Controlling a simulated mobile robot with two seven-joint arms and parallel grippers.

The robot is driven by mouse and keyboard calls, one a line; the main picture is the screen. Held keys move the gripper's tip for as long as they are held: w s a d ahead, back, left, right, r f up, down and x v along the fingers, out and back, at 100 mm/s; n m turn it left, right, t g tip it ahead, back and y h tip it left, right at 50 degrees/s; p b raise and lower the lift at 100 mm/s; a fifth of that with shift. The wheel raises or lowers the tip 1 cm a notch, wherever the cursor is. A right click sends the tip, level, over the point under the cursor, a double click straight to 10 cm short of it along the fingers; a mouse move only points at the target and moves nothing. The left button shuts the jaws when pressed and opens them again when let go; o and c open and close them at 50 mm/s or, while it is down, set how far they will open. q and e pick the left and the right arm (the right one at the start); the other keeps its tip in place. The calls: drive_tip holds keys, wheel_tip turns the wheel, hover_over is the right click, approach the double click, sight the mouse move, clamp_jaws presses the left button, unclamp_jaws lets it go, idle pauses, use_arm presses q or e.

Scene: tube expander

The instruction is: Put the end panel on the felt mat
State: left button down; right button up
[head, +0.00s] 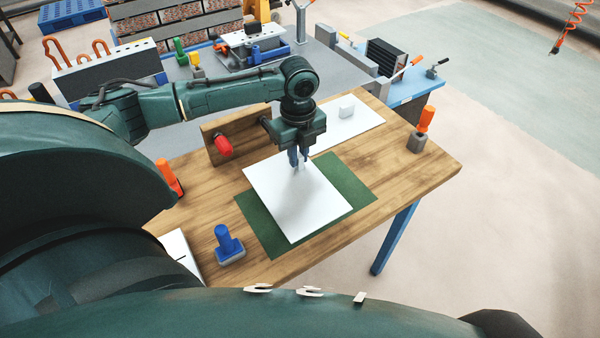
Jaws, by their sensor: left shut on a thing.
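The white end panel (290,205) is a flat sheet over the green felt mat (343,180). Its upper left part reaches past the mat over bare wood, and mat shows along its right and lower left sides. I cannot tell whether the panel touches the mat or is held just above it. My left gripper (299,160) points down at the panel's upper part and is shut on the panel; the exact grip is small and hard to see. My right gripper is not in view.
On the wooden table (400,165) stand a blue-handled tool (228,243), an orange-handled tool (422,128) and a wooden board with a red knob (223,146). A white sheet with a small white block (346,106) lies behind the gripper.

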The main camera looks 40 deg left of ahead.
sight(298, 170)
use_arm(q)
drive_tip(key=shift+f, duration=2.7)
drive_tip(key=c, duration=1.4)
unclamp_jaws()
drive_tip(key=shift+f, duration=0.1)
wheel_tip(298, 170, up, 12)
drive_tip(key=shift+r, duration=0.15)
